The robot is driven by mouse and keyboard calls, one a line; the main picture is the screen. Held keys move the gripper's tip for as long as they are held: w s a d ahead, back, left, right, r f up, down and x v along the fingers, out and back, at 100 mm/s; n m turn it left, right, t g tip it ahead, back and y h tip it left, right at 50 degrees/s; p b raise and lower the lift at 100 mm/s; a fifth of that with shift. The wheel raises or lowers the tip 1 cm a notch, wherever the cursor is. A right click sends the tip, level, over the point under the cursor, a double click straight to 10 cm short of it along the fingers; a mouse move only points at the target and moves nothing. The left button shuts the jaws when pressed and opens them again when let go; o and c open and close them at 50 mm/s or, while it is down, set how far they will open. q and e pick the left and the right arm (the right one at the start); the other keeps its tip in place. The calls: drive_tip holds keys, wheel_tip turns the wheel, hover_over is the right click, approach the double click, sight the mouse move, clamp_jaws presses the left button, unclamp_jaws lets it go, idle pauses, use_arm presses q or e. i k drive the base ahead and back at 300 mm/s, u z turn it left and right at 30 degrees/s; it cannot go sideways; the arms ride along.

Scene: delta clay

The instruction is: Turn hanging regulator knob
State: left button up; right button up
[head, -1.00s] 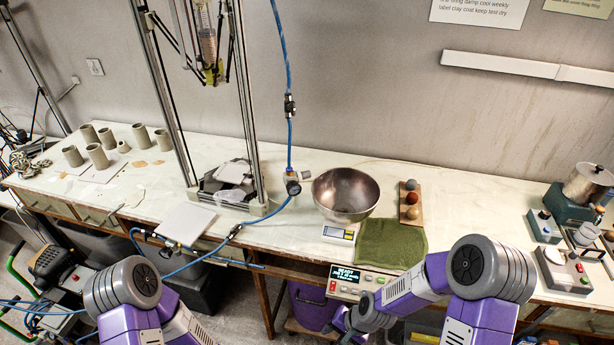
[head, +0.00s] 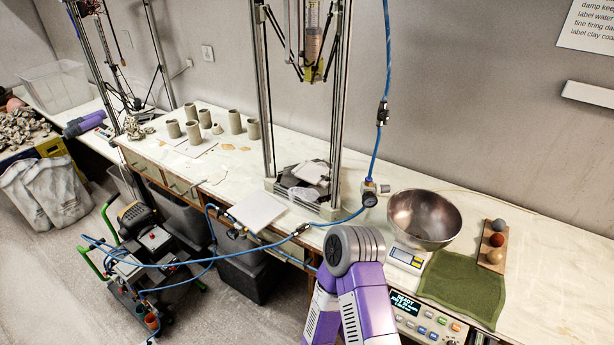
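The regulator (head: 370,195) hangs on a blue hose (head: 377,150) in the head view, in front of the bench's back area, between the metal frame and a steel bowl. It has a round dark gauge facing me and a pale, small knob-like part at its right side. Its details are too small to tell how the knob is turned. One purple and grey arm link of mine stands below it, apart from it in the picture. Neither of my grippers is in view.
The steel bowl (head: 424,218), a small scale (head: 406,258) and a green cloth (head: 460,285) lie right of the regulator. A tall metal frame (head: 267,95) stands left of it. Blue hose runs along the bench front to a cart (head: 140,255). Clay cups (head: 193,131) stand farther left.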

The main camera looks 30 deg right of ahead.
sight(385, 189)
drive_tip(key=u, duration=0.5)
drive_tip(key=i, duration=1.3)
drive_tip(key=z, duration=2.85)
